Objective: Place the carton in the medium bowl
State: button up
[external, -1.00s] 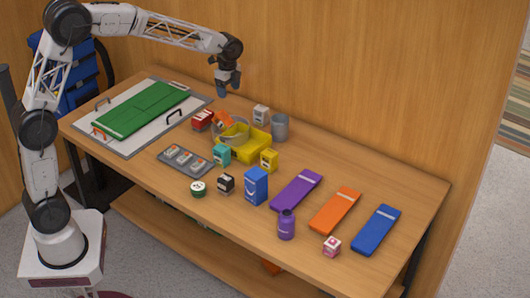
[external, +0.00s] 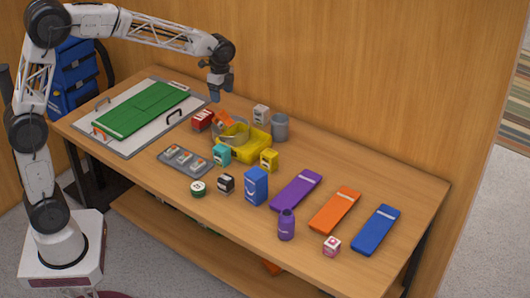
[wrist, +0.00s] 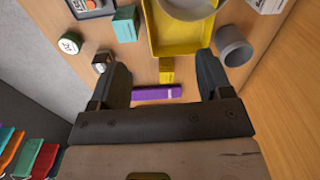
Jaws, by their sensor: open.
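A tall blue box (external: 256,187), the most carton-like of several boxes, stands upright near the front middle of the table; I cannot tell for certain that it is the carton. A grey bowl (external: 238,131) sits in the yellow tray (external: 256,149); its rim also shows at the top of the wrist view (wrist: 190,10). It is the only clear bowl, and its size class is not certain. My gripper (external: 221,94) is open and empty, above the back of the table, apart from all objects. In the wrist view my gripper (wrist: 163,62) has its fingers wide apart.
Around the tray stand a grey cup (external: 280,127), a yellow box (external: 269,160), a teal box (external: 222,155), a red box (external: 202,121) and a white box (external: 261,114). A purple bottle (external: 286,225) stands near the front edge.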

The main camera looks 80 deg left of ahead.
jog(key=s+d+r+n+t, duration=0.1)
jog(key=s+d+r+n, duration=0.15)
jog(key=s+d, duration=0.65)
jog(key=s+d+r+n, duration=0.1)
jog(key=s+d+r, duration=0.3)
jog(key=s+d, duration=0.55)
jog(key=s+d+f+n, duration=0.2)
jog(key=s+d, duration=0.4)
jog(key=s, duration=0.3)
jog(key=s+d+f+n+t, duration=0.1)
jog(key=s+d+f+n, duration=0.1)
jog(key=s+d, duration=0.4)
jog(key=s, duration=0.4)
jog(key=shift+d+f, duration=0.35)
jog(key=shift+d, duration=0.05)
